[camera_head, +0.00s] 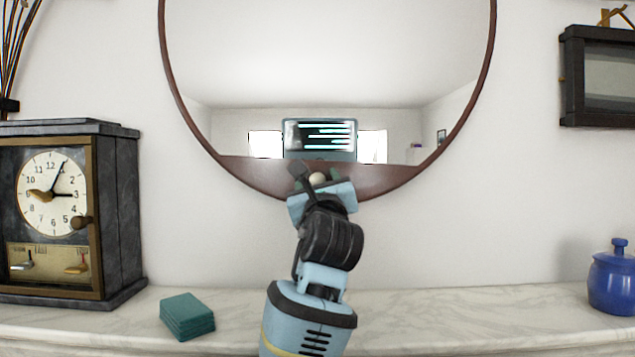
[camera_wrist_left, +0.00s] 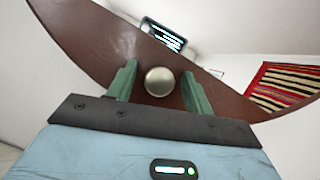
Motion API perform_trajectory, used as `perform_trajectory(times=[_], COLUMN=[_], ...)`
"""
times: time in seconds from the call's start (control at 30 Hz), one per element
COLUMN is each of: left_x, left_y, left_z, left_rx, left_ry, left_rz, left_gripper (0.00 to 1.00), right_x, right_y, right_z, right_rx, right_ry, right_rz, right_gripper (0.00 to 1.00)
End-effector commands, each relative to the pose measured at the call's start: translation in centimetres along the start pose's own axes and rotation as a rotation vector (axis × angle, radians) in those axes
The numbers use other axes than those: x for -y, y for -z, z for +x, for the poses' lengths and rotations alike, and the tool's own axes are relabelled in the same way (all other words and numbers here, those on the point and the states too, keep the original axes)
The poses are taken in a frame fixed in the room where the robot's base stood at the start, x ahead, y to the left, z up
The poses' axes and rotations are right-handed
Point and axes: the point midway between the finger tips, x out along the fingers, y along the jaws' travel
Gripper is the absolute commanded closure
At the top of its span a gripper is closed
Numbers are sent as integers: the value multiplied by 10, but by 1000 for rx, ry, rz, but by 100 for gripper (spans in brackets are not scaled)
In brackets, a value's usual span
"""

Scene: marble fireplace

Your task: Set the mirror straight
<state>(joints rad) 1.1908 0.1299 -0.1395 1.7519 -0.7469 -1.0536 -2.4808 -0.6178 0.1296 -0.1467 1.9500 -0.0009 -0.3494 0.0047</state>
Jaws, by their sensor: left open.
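The round mirror (camera_head: 330,70) hangs on the white wall with a thin reddish-brown wooden frame. A wooden segment (camera_head: 385,178) fills its bottom, and its upper edge slopes slightly down to the right. The wood also crosses the left wrist view (camera_wrist_left: 90,35) at a slant. A pale round metal knob (camera_wrist_left: 159,82) sits on this wood; it shows small in the head view (camera_head: 317,179). My left gripper (camera_head: 318,183) is open at the mirror's bottom. Its green fingers (camera_wrist_left: 158,90) stand on either side of the knob, with gaps visible. My right gripper is out of view.
A dark mantel clock (camera_head: 60,210) and a stack of teal coasters (camera_head: 187,316) stand left on the marble shelf (camera_head: 430,315). A blue lidded jar (camera_head: 612,282) stands far right. A dark-framed picture (camera_head: 600,80) hangs upper right. The wall beside my arm is clear.

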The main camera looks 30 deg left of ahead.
Motion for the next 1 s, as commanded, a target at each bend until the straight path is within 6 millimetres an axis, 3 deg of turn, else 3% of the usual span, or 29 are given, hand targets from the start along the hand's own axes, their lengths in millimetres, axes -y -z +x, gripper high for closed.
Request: perform_trajectory(times=[0.3, 0.7, 0.87, 1.0], left_x=[0, 0, 3, 23], left_y=[0, 0, 1, 8], left_z=[2, 2, 2, 0], left_rx=[0, -1, -2, -8], left_ry=[0, 0, -1, -8], left_rz=[-1, 0, -3, -24], left_gripper=[50, 100, 100, 100], right_x=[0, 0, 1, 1], right_y=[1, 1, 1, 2], right_z=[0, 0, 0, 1], right_rx=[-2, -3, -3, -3], right_ry=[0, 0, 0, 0], right_rz=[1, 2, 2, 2], right_gripper=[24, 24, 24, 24])
